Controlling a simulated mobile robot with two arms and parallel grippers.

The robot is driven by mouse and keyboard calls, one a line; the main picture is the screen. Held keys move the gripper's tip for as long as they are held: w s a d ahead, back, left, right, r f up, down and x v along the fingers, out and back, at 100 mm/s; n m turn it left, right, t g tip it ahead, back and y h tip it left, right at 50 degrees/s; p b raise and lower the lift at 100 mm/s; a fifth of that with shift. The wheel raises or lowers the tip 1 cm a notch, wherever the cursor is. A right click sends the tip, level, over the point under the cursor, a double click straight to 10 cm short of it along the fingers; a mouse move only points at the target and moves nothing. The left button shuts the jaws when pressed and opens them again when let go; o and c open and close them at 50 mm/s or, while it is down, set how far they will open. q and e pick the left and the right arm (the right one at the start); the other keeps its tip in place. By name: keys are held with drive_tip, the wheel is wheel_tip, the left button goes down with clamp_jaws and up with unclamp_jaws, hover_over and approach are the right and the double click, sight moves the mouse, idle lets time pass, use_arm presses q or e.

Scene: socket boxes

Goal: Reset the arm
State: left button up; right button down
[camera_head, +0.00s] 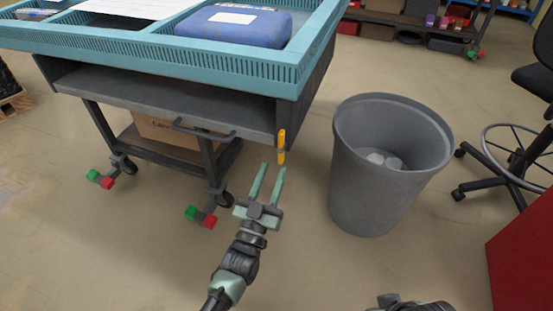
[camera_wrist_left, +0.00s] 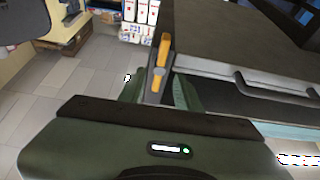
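My left gripper (camera_head: 271,172) reaches up from the bottom middle in the head view. A yellow upright piece (camera_head: 281,147) at the cart's corner shows just beyond the fingertips. In the left wrist view the same yellow and grey piece (camera_wrist_left: 160,62) appears between and beyond the green fingers (camera_wrist_left: 158,92). I cannot tell how far apart they are. A dark part of mine shows at the bottom right of the head view, but no right gripper fingers show.
A grey bin (camera_head: 385,170) with pale objects inside stands right of the left gripper. The cart has a blue box (camera_head: 233,26) on top and a cardboard box (camera_head: 172,134) below. A swivel chair (camera_head: 505,165) and a red object (camera_head: 525,255) are at the right.

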use_arm(q)
drive_tip(key=v, duration=0.2)
drive_tip(key=shift+s+f, duration=0.1)
drive_tip(key=shift+s, duration=0.15)
